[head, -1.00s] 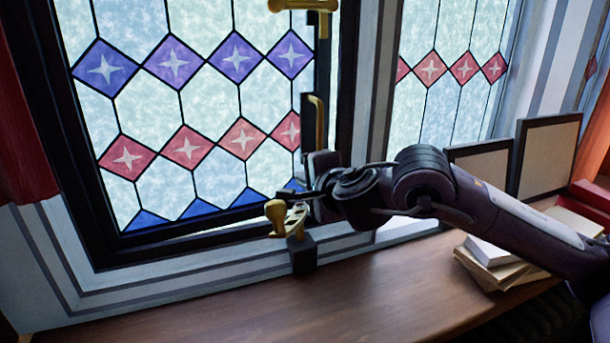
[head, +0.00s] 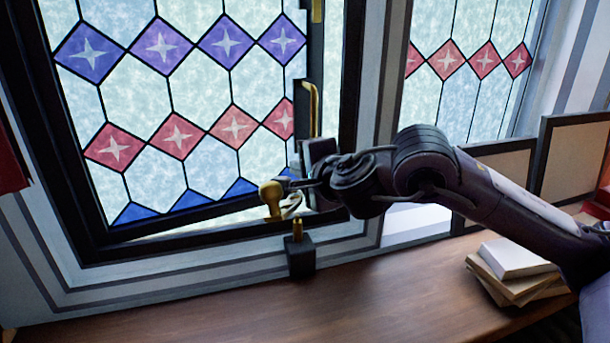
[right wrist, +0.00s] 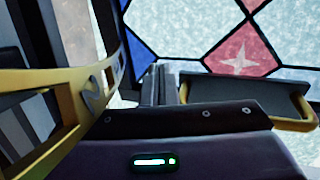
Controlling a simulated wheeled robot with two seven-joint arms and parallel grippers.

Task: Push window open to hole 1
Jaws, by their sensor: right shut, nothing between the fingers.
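The leaded stained-glass window (head: 190,95) is ajar in its dark frame, with a gap showing along its lower edge. A slim brass handle (head: 312,105) is on its right side. The brass stay's knob (head: 270,197) is near the window's lower right corner. Below it, a brass pin (head: 298,230) stands on a black block (head: 300,258) on the sill, apart from the knob. My right gripper (head: 292,186) is shut and empty by the window's lower right edge; contact is unclear. The right wrist view shows a brass bar with holes (right wrist: 72,108) at left. My left gripper is out of view.
The wooden desk (head: 200,312) is clear below the window. Books (head: 512,265) lie at the right, with dark-framed boards (head: 575,150) behind them. A second window (head: 465,60) is at the right, and a red curtain (head: 10,165) hangs at the left edge.

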